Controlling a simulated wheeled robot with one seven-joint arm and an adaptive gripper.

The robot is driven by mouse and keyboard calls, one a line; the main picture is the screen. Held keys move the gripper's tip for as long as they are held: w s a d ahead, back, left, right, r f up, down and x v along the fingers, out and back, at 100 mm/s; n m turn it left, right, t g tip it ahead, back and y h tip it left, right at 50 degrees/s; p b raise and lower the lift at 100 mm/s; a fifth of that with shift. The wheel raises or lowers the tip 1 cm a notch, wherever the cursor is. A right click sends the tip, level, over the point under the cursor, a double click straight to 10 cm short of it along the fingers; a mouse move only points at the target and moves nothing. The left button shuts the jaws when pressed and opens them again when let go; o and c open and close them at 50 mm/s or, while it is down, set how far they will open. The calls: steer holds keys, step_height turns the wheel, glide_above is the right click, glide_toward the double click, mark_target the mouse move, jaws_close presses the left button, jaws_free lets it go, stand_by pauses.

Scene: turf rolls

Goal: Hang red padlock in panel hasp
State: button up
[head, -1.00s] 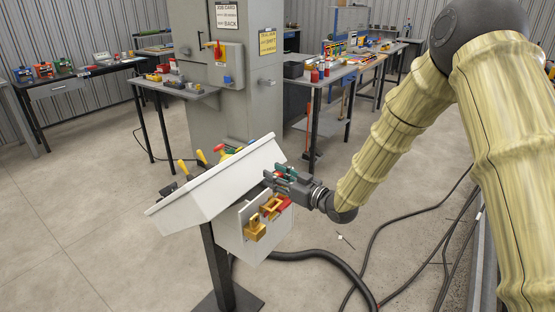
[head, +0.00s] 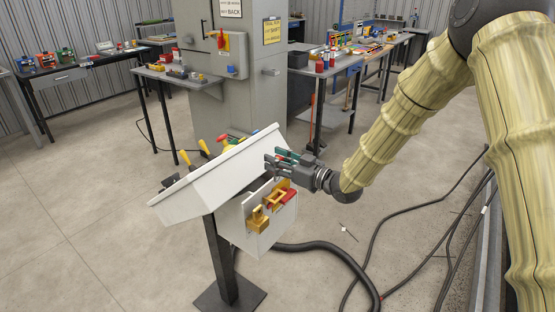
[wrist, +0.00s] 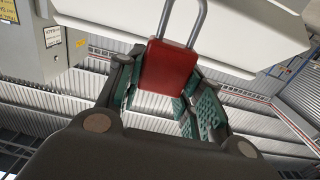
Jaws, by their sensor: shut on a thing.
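My gripper (head: 277,162) is shut on the red padlock (wrist: 167,68), beside the right side of the white sloped console. In the wrist view the padlock body sits between the green-padded fingers, with its grey shackle (wrist: 190,12) pointing away from my palm. In the head view the held padlock cannot be made out clearly. The grey panel box (head: 223,55) with a red and yellow switch is on the column at the back. A blue item (head: 231,70) is at its lower edge. I cannot make out the hasp for certain.
The white console (head: 185,205) stands on a dark post, with a white box (head: 240,235) hung below holding brass-coloured locks (head: 258,218) and a red item (head: 283,197). A side table (head: 180,78) stands before the column. Black hoses lie on the floor at right.

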steer(key=shift+f+b, duration=1.2)
steer(key=shift+f, duration=1.15)
steer(key=shift+f+b, duration=1.5)
steer(key=shift+f, duration=1.05)
steer(key=o, duration=1.1)
steer(key=shift+o, duration=0.2)
steer(key=v, duration=1.2)
